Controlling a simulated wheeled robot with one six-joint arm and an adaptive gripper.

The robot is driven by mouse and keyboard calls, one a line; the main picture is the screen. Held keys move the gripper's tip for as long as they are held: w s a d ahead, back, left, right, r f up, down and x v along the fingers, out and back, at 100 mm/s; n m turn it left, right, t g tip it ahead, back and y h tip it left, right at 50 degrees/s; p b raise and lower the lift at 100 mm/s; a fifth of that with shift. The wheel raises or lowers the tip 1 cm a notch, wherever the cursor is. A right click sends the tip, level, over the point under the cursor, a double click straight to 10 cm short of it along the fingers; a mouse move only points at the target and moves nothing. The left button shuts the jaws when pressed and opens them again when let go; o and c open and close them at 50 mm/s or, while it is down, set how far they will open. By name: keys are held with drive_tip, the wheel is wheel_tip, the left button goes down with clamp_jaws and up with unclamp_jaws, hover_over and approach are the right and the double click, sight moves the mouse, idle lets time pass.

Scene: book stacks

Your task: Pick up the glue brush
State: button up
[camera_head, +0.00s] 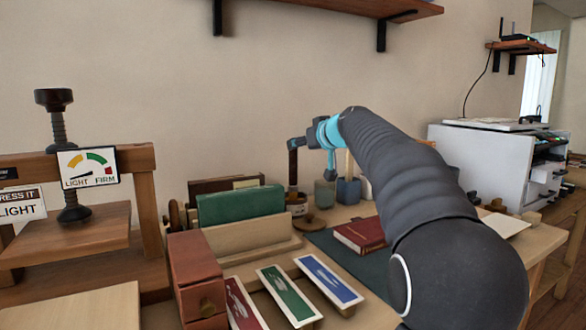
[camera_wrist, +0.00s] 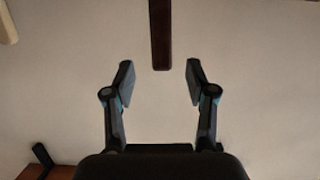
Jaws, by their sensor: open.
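The glue brush (camera_head: 293,168) shows in the head view as a dark brown upright handle standing in a small jar (camera_head: 297,204) at the back of the table. Its bristles are hidden. In the wrist view a dark brown handle (camera_wrist: 161,35) enters from the top edge, and its end lies near the gap between the fingertips. My gripper (camera_wrist: 160,82) is open and empty, with one finger on each side of the handle's line. In the head view my gripper (camera_head: 303,143) is at the top of the handle. I cannot tell whether they touch.
Blue-grey cups (camera_head: 348,190) stand right of the jar. A green book (camera_head: 240,204) in a wooden holder is left. A red book (camera_head: 360,234) lies on a dark mat. Colour swatches (camera_head: 287,295) are in front. A press (camera_head: 75,220) stands far left.

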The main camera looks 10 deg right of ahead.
drive_tip(key=p, duration=0.2)
hover_over(293, 171)
drive_tip(key=shift+f, duration=0.85)
drive_tip(key=shift+w+d, duration=0.1)
drive_tip(key=shift+w, duration=0.35)
clamp_jaws()
